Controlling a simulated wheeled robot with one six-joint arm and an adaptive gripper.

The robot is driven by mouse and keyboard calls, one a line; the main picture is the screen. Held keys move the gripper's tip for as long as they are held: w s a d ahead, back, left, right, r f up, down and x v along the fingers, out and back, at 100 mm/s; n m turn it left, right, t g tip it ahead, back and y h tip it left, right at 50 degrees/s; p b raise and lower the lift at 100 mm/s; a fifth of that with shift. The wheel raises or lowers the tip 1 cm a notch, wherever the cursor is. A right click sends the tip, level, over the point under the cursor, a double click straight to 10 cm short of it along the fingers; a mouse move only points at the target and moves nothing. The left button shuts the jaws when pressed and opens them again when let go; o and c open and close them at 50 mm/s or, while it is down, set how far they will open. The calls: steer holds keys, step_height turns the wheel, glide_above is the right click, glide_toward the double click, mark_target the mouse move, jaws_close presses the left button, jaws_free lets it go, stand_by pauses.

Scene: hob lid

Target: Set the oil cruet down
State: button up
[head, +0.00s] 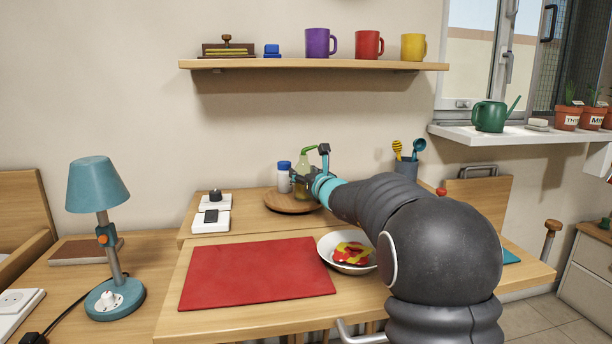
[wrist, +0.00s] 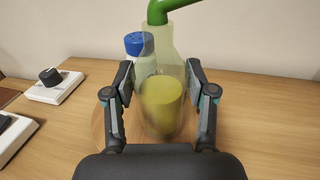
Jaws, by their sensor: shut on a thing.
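The oil cruet (wrist: 161,90) is a clear bottle with yellow-green oil inside and a green spout. In the wrist view it stands upright between the two fingers of my gripper (wrist: 161,85), which is shut on it. In the head view the cruet (head: 303,172) is over the round wooden board (head: 284,204) at the back of the table, partly hidden by my gripper (head: 304,183). I cannot tell whether its base touches the board. A white shaker with a blue cap (head: 284,177) stands on the board to its left; its cap also shows in the wrist view (wrist: 138,43).
Left of the board are two white switch boxes (head: 211,220). A red mat (head: 258,272) and a white bowl (head: 346,266) with red and yellow contents lie in front. A utensil pot (head: 406,168) stands to the right. A shelf (head: 315,65) with mugs hangs above.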

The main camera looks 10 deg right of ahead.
steer(key=shift+f, duration=0.1)
steer(key=o, duration=1.4)
steer(key=shift+o, duration=0.2)
steer(key=shift+r, duration=0.3)
steer(key=b+v, duration=0.1)
steer(key=v, duration=1.1)
steer(key=shift+b, duration=0.35)
steer(key=shift+f, duration=0.1)
